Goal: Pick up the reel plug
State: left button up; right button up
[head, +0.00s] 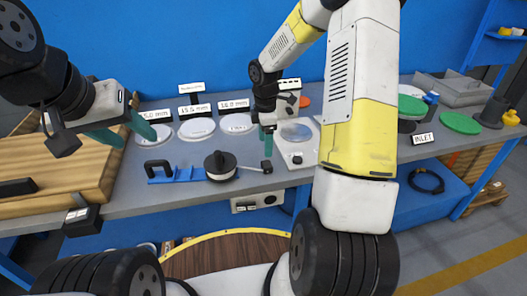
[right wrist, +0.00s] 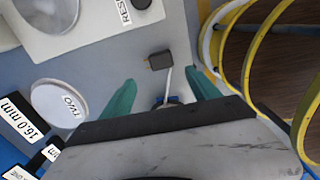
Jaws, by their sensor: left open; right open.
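The reel plug is a small dark block (head: 267,167) at the end of a short white cord from the black reel (head: 220,166) on the grey bench. In the right wrist view the plug (right wrist: 158,60) lies ahead of the fingertips, with its white cord running back between them. My right gripper (head: 267,145) points down just above the plug, and its teal fingers (right wrist: 160,90) are apart and empty. The reel is mostly hidden behind the gripper in the right wrist view. My left gripper (head: 123,131) is open and empty over the bench's left part.
A blue holder with a black handle (head: 162,172) stands left of the reel. White discs (head: 197,128) with size labels lie behind. A light panel with a knob (head: 297,158) is right of the plug. A wooden board (head: 60,170) lies at left. The bench's front edge is close.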

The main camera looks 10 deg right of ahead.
aim_at(267, 164)
jog(key=shift+w+d+f, duration=0.1)
jog(key=shift+w+f, duration=0.05)
jog(key=shift+f, duration=0.8)
jog(key=f, duration=0.7)
jog(key=shift+s+d, duration=0.15)
jog(key=shift+s, duration=0.1)
jog(key=shift+c, duration=0.2)
grip_shut()
